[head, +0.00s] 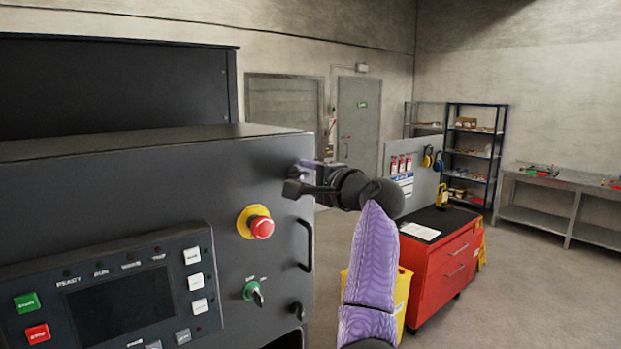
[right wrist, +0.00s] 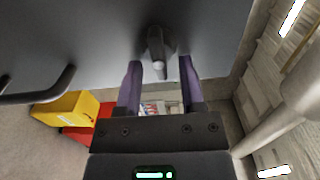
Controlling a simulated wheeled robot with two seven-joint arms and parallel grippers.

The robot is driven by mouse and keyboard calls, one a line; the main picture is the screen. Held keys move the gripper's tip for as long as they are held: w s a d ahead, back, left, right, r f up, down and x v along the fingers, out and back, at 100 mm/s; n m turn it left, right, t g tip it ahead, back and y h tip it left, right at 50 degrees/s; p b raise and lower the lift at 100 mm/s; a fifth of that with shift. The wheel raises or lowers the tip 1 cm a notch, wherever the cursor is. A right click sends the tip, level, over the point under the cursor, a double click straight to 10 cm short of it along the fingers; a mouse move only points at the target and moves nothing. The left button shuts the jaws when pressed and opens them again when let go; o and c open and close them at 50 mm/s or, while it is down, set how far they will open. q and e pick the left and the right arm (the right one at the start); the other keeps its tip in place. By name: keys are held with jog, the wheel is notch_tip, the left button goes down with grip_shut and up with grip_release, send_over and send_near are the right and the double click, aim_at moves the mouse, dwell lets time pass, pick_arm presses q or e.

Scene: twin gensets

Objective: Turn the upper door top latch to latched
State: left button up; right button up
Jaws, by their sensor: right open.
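The upper door top latch (head: 293,187) is a small dark handle near the top right corner of the dark grey door panel (head: 180,185). In the right wrist view the latch (right wrist: 156,48) is a grey knob with a short lever pointing toward the camera. My right gripper (head: 304,176) is at the latch, with its purple fingers open. In the right wrist view my right gripper (right wrist: 160,68) has one finger on each side of the lever, with gaps visible. The head view partly hides the latch behind the gripper. My left gripper is not in view.
The panel carries a red emergency stop (head: 261,227), a green selector switch (head: 254,292), a bar handle (head: 307,245), a lower latch (head: 297,310) and a control screen (head: 115,305). A red tool cart (head: 440,265) and a yellow bin (head: 403,300) stand to the right.

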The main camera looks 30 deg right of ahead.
jog(key=shift+s+d+f, duration=0.1)
jog(key=shift+s+d, duration=0.05)
jog(key=shift+s, duration=0.15)
jog(key=s+b, duration=0.5)
jog(key=s, duration=0.4)
jog(key=shift+d, duration=0.2)
jog(key=shift+s, duration=0.1)
